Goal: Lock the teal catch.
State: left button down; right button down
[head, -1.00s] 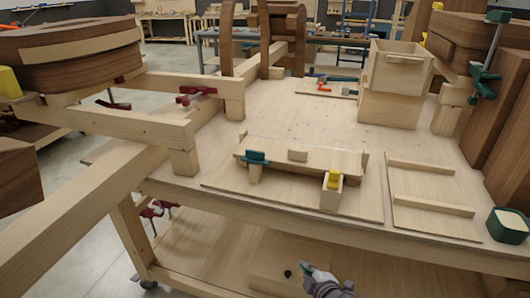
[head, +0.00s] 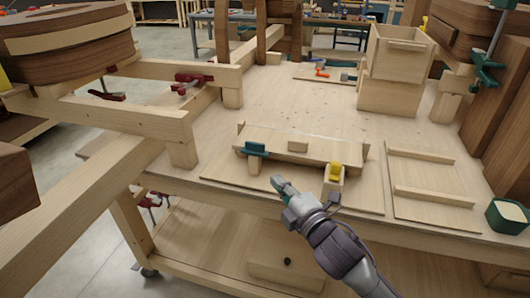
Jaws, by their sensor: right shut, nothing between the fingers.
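The teal catch (head: 252,149) sits on a short wooden post at the left end of a wooden form (head: 300,145) on the workbench. Its bar lies across the form's left front edge; whether it is locked I cannot tell. A yellow catch (head: 335,172) sits on another post at the form's right end. My right gripper (head: 278,184) is shut and empty. It is over the front part of the base board, below and right of the teal catch in the picture, apart from it. My left gripper is not in view.
A board with two wooden strips (head: 433,195) lies to the right, with a green box (head: 507,216) at the bench's corner. Wooden boxes (head: 388,97) stand behind. Beams with red clamps (head: 194,79) are at left. The bench surface behind the form is mostly clear.

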jog(key=p, duration=0.2)
send_near(259, 145)
jog(key=w+a, duration=0.2)
jog(key=a, duration=0.3)
jog(key=shift+w+d, duration=0.35)
jog(key=shift+w, duration=0.2)
jog(key=shift+w+d, duration=0.35)
jog(key=shift+w, duration=0.25)
jog(key=shift+w+d+f, duration=0.1)
jog(key=shift+w+d, duration=0.15)
jog(key=shift+w, duration=0.35)
jog(key=shift+p, duration=0.3)
